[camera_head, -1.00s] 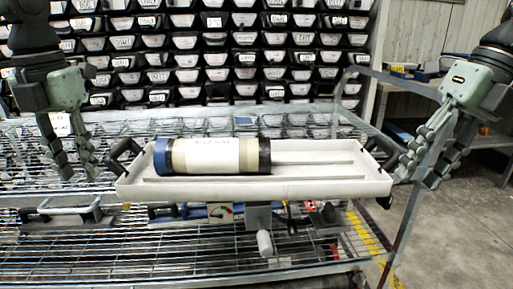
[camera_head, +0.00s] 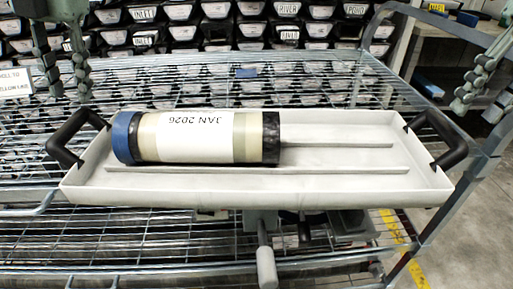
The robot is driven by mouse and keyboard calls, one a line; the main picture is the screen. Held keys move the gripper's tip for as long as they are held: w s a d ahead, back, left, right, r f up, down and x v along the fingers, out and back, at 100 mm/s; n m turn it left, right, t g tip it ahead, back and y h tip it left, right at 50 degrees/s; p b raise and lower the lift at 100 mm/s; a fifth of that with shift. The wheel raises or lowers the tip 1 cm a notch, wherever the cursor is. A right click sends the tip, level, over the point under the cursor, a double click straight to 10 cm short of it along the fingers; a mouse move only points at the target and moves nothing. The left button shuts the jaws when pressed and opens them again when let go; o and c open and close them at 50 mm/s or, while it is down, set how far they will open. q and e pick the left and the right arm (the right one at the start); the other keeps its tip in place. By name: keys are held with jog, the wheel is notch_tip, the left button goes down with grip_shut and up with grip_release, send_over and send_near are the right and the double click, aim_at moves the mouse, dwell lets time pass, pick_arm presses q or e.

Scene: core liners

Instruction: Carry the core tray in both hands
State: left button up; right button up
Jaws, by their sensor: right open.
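The core tray (camera_head: 255,196) is a white shallow tray on a wire-mesh shelf. It has a black handle at its left end (camera_head: 62,139) and another at its right end (camera_head: 455,141). A core cylinder (camera_head: 195,137) with a blue end, a black end and a "JAN 2026" label lies in its left half. My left gripper (camera_head: 69,96) hangs above and behind the left handle, fingers apart, empty. My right gripper (camera_head: 479,108) is beyond the right handle, up and to the right, open and empty. Neither appears to touch the tray.
The wire shelf (camera_head: 240,95) extends behind the tray, with a rack of labelled bins (camera_head: 210,32) at the back. A metal frame rail (camera_head: 472,172) runs along the right. A grey handle (camera_head: 265,262) hangs below the tray. Open floor lies at the right.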

aim_at(77, 114)
pick_arm(q)
jog(key=x, duration=0.7)
jog(key=shift+f, duration=0.2)
pick_arm(e)
jog(key=f, duration=0.3)
jog(key=a+f, duration=0.1)
jog(key=f, duration=0.3)
jog(key=shift+a+f, duration=0.15)
jog(key=shift+a, duration=0.05)
pick_arm(q)
jog(key=shift+c, duration=0.3)
pick_arm(e)
jog(key=shift+c, duration=0.2)
pick_arm(q)
jog(key=c, duration=0.5)
pick_arm(e)
jog(key=c, duration=0.5)
pick_arm(q)
grip_shut()
pick_arm(e)
grip_shut()
pick_arm(q)
jog(key=shift+w+r, duration=0.15)
jog(key=shift+r, duration=0.05)
pick_arm(e)
jog(key=shift+w+r, duration=0.1)
jog(key=shift+r, duration=0.15)
